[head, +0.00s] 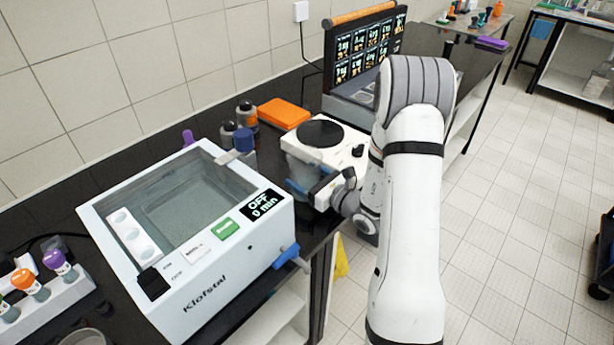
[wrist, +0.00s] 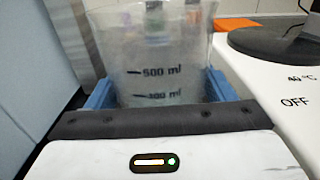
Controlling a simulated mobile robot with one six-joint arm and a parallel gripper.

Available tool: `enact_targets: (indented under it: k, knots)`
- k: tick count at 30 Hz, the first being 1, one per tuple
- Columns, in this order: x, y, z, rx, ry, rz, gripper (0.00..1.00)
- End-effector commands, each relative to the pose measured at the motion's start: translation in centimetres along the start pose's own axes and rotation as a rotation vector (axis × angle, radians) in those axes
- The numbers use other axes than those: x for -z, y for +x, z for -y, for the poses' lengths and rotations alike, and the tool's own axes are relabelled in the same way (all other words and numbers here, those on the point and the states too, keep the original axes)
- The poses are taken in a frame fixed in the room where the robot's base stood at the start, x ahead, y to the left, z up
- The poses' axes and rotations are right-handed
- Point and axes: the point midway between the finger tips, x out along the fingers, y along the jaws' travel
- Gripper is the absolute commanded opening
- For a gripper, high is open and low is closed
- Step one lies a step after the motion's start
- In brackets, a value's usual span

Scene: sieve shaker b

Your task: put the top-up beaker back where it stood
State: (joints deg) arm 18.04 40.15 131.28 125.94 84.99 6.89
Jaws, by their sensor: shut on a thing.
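In the wrist view a clear beaker (wrist: 155,62) with black 500 ml and 400 ml marks stands between the blue fingers of my gripper (wrist: 158,90). My gripper is shut on it, and the beaker looks upright. Its lower part is hidden behind the gripper body. In the head view my gripper (head: 308,185) is at the front of the white hot plate (head: 298,152), in the gap right of the water bath (head: 215,275). I cannot make out the beaker clearly there. I cannot tell whether its base touches the bench.
Bottles (head: 244,138) and an orange box (head: 284,114) stand behind. A tube rack (head: 45,300) is at the left. A rack with lit displays (head: 366,58) stands farther back.

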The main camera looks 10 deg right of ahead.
Motion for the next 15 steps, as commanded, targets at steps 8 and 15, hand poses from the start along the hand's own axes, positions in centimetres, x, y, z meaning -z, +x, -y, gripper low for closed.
enact_targets:
  k: [8,15]
  knots:
    - [0.30,0.03,-0.04,-0.001,0.000,-0.001,0.79]
    - [0.28,0.04,-0.06,-0.001,0.001,-0.001,0.98]
